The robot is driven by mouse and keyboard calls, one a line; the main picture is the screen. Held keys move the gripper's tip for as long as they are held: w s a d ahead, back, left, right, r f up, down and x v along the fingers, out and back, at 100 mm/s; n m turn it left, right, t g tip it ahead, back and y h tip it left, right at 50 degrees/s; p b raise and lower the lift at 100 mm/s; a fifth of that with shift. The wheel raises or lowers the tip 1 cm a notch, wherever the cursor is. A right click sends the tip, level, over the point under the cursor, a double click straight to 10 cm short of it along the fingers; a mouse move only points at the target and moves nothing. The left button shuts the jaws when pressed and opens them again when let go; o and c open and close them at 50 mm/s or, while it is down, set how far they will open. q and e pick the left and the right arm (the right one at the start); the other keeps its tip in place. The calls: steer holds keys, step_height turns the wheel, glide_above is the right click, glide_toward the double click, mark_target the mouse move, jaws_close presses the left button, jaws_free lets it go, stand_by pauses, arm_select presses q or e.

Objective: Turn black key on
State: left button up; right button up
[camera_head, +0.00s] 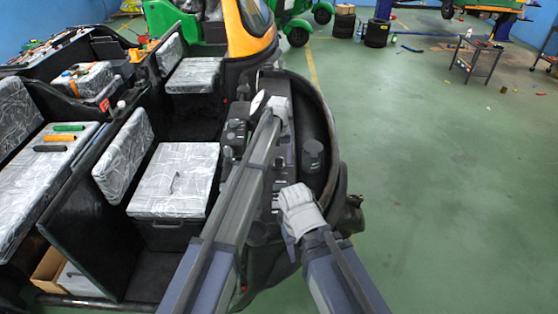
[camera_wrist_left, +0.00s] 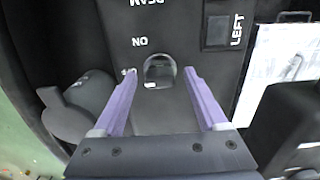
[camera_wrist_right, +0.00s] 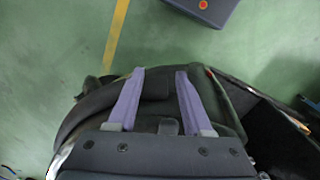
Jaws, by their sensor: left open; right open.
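In the left wrist view the black key (camera_wrist_left: 160,72) shows as a dark rounded shape in a pale ring, set in a black panel (camera_wrist_left: 170,20). The word ON appears upside down beside it. My left gripper (camera_wrist_left: 160,76) is open, with one purple finger on each side of the key in the picture. I see no finger closed on it. In the head view my left arm reaches over the vehicle's dashboard; the key is too small to make out there. My right gripper (camera_wrist_right: 160,72) is open and empty over a dark vehicle part.
The open vehicle has grey patterned seats (camera_head: 175,180) to the left. A square switch marked LEFT (camera_wrist_left: 217,31) lies right of the key in the left wrist view. A dark knob (camera_wrist_left: 82,100) is to its left.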

arm_select(q)
jaws_close()
stand_by(0.5)
steer(key=shift+m, duration=0.3)
steer(key=m, duration=0.5)
steer(key=shift+m, duration=0.3)
steer(key=m, duration=0.5)
steer(key=shift+m, duration=0.3)
